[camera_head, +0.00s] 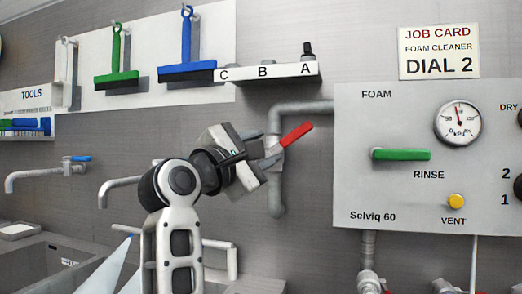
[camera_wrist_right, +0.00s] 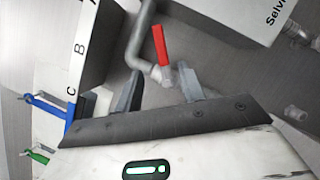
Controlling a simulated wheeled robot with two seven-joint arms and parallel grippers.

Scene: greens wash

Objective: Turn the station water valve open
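The station water valve has a red lever (camera_head: 296,134) on a grey wall pipe (camera_head: 275,118), left of the panel. The lever slants up and to the right in the head view. In the right wrist view the red lever (camera_wrist_right: 160,46) stands nearly upright above its grey valve body, which shows between and beyond my fingers. My right gripper (camera_head: 264,156) is at the pipe, just below and left of the lever. Its two fingers are apart in the wrist view (camera_wrist_right: 160,80), with nothing held. Contact with the valve cannot be told. My left gripper is not in view.
The grey panel (camera_head: 350,190) with a green lever (camera_head: 401,155), gauge (camera_head: 457,123) and yellow vent button (camera_head: 456,201) stands to the right. A shelf (camera_head: 267,73) marked C, B, A is above my gripper. Taps (camera_head: 40,175) and a sink (camera_head: 45,262) are at left.

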